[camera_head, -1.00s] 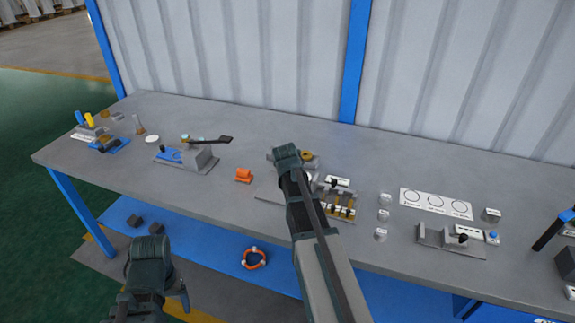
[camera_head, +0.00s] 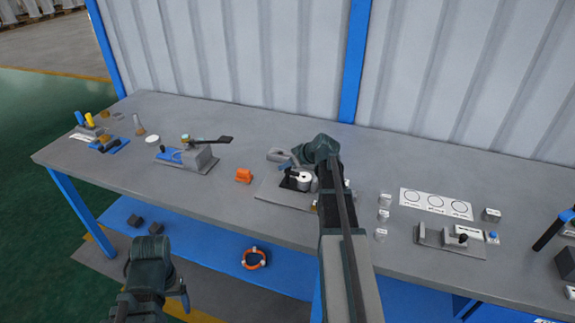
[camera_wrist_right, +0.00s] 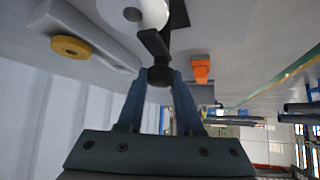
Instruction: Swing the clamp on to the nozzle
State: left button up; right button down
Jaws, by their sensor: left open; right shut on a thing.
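The black clamp piece (camera_wrist_right: 155,45) with a round black knob (camera_wrist_right: 160,75) shows in the right wrist view. My right gripper (camera_wrist_right: 160,84) is shut on the knob. The clamp's black arm reaches up against a white cylinder (camera_wrist_right: 134,12) with a central hole, which may be the nozzle. My left gripper (camera_head: 160,288) is open and empty, low in front of the bench.
An orange block (camera_head: 244,175) is to the left, small white-topped blocks (camera_head: 384,214) to the right. My right arm covers part of the grey plate (camera_head: 268,192).

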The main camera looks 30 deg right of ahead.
jog(key=shift+s+f+n+y, duration=0.1)
jog(key=shift+n+y, duration=0.3)
jog(key=shift+n, duration=0.1)
jog(key=c, duration=0.6)
grip_release()
jog(key=shift+o, duration=0.2)
jog(key=shift+s+d+r+p, duration=0.1)
jog(key=shift+s+r+p, duration=0.1)
jog(key=shift+r+p, duration=0.2)
jog(key=p+v, duration=0.9)
jog(key=v, duration=0.4)
jog(key=shift+w, duration=0.1)
